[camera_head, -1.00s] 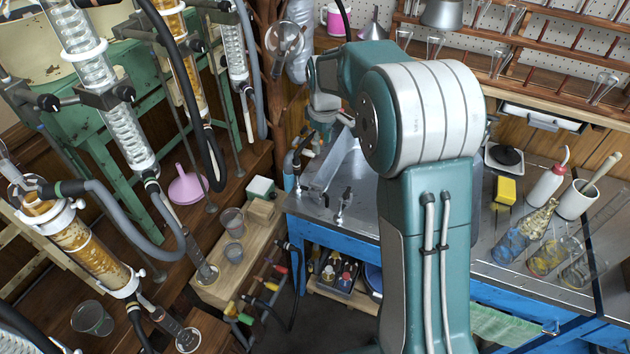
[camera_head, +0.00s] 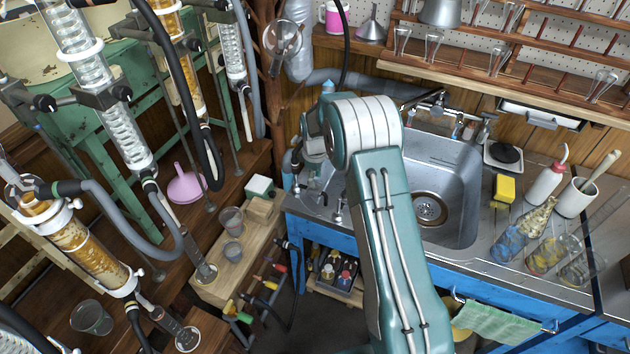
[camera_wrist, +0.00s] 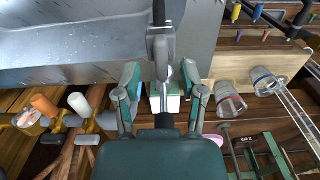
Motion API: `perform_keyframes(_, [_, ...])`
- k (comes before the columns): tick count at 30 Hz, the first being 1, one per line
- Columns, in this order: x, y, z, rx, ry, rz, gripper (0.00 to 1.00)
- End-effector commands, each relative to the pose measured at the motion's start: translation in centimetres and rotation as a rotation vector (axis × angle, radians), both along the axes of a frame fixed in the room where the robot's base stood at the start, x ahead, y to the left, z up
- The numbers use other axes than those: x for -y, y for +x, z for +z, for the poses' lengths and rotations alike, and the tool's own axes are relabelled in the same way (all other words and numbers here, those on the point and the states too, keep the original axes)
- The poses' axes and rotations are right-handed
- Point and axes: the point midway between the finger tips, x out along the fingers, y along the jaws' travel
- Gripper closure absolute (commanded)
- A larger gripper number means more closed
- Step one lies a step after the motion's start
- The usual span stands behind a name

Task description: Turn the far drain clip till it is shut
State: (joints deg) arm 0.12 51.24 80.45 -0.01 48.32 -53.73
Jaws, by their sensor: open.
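Several small coloured handles, red (camera_head: 282,269), yellow (camera_head: 271,285) and green (camera_head: 245,318), sit on the drain fittings below the wooden bench. I cannot tell surely which is the far drain clip, or whether it is shut. Coloured handles also show at the top right of the wrist view (camera_wrist: 257,12). My gripper (camera_head: 308,178) is above the left corner of the sink counter, partly hidden by my arm. In the wrist view my gripper (camera_wrist: 163,82) has its fingers apart, with a grey metal fitting (camera_wrist: 161,50) in line between them. No contact is clear.
The steel sink (camera_head: 440,180) lies behind and right of my arm. Small metal taps (camera_head: 339,206) stand on the counter corner. The wooden bench (camera_head: 225,285) holds beakers (camera_head: 232,220) and a white-green box (camera_head: 260,187). Glass condensers (camera_head: 95,255) and hoses crowd the left.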

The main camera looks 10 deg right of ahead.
Motion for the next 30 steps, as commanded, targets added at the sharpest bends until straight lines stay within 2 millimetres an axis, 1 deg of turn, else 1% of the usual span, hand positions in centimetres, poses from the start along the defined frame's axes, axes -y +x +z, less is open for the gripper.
perform_keyframes(1, [0.0, 0.0, -0.6, -0.001, 0.0, 0.0, 0.47])
perform_keyframes(4, [0.0, 0.0, -1.4, 0.0, 0.0, 0.0, 0.47])
perform_keyframes(13, [0.0, 0.0, -1.7, 0.001, 0.0, 0.0, 0.47])
perform_keyframes(14, [0.0, 0.0, -1.7, 0.001, 0.0, 0.0, 0.52])
perform_keyframes(15, [0.0, 0.0, -1.7, 0.001, 0.0, 0.0, 0.69])
perform_keyframes(17, [0.0, 0.0, -1.7, 0.001, 0.0, 0.0, 0.96])
perform_keyframes(18, [0.0, 0.0, -1.7, 0.001, 0.0, 0.0, 1.0])
perform_keyframes(30, [0.0, 0.1, -1.8, 0.001, -0.001, -0.023, 1.0])
